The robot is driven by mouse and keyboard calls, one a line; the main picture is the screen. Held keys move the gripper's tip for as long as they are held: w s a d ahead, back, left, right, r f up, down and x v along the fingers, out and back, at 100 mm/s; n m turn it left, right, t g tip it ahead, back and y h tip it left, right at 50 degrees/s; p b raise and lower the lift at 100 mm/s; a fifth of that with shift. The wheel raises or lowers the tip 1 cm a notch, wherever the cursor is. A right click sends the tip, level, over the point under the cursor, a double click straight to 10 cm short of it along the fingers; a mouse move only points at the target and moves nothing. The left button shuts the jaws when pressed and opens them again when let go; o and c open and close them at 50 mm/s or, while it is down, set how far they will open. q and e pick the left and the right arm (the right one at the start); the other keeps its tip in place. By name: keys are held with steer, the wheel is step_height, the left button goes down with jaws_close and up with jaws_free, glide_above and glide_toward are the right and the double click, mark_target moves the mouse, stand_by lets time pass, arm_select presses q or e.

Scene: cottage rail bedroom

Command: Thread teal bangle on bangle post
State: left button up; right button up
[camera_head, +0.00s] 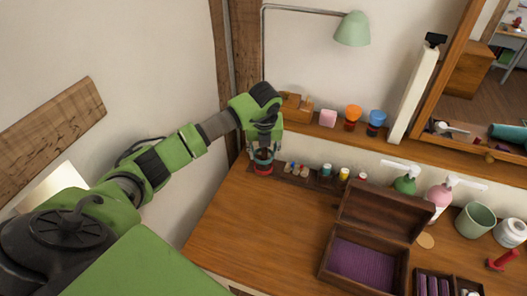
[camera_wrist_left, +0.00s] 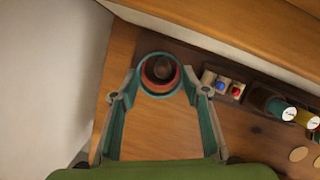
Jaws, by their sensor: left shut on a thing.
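My left gripper (camera_head: 264,146) is over the far left corner of the wooden dresser top, and its fingertips show in the left wrist view (camera_wrist_left: 161,84). It is shut on the teal bangle (camera_wrist_left: 160,94), a thin ring between the tips. The dark brown bangle post (camera_wrist_left: 162,70) shows inside the ring's outline from above. A red ring (camera_head: 262,169) is around the post lower down, below the teal bangle. I cannot tell whether the post top is inside the teal bangle or just below it. My right gripper is not in view.
Small bottles (camera_head: 344,174) and a little tray of coloured items (camera_head: 296,170) stand right of the post. A wall ledge (camera_head: 330,131) with cups runs behind. An open wooden box (camera_head: 382,213) stands further right. The front left dresser top is clear.

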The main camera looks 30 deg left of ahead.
arm_select(q)
steer(key=shift+f+b, duration=0.75)
steer(key=shift+f, duration=0.4)
steer(key=o, duration=1.1)
